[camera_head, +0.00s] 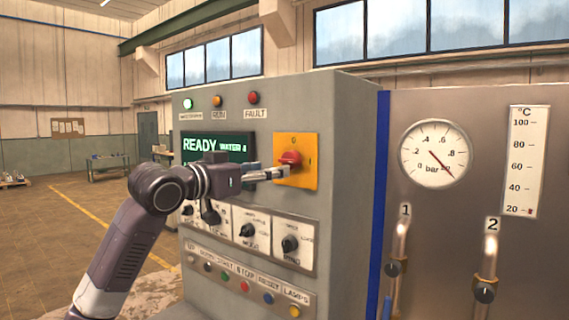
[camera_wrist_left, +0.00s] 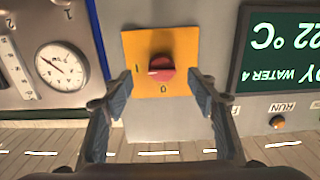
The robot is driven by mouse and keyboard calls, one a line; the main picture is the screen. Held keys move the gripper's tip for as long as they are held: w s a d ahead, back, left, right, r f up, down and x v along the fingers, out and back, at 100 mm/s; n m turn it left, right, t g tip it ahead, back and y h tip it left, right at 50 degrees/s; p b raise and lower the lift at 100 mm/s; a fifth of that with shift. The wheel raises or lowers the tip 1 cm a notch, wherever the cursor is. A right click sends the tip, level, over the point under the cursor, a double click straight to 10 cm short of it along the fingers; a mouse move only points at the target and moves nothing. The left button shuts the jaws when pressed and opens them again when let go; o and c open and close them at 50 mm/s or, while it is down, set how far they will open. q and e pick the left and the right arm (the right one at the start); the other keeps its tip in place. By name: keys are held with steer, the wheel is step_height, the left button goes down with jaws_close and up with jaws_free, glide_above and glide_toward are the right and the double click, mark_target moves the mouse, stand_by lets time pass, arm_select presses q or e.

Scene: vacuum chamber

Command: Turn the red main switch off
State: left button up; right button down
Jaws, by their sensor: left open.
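The red main switch (camera_head: 290,158) is a rotary knob on a yellow plate (camera_head: 309,172) on the grey control cabinet. In the left wrist view, turned upside down, the red knob (camera_wrist_left: 161,66) sits on the yellow plate (camera_wrist_left: 187,45). Its white mark points toward the "I" label, and the "0" label shows at another side of the plate. My left gripper (camera_head: 278,172) is in front of the switch; its two fingers (camera_wrist_left: 160,84) stand apart, one on each side of the knob's line. My right gripper is not in view.
The cabinet carries a READY display (camera_head: 217,146), a lit green lamp (camera_head: 188,104), selector knobs (camera_head: 290,243) and several push buttons (camera_head: 244,287). Open floor lies left.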

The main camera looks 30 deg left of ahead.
mark_target(285, 163)
arm_select(q)
steer(key=w+p, duration=0.1)
steer(key=w, duration=0.1)
steer(key=w+p, duration=0.1)
steer(key=w, duration=0.1)
steer(key=w+r+p, duration=0.1)
steer(key=w+p, duration=0.1)
steer(key=shift+w+d, duration=0.1)
steer(key=shift+w, duration=0.75)
steer(key=shift+f, duration=0.1)
steer(key=c, duration=1.2)
steer(key=shift+o, duration=0.2)
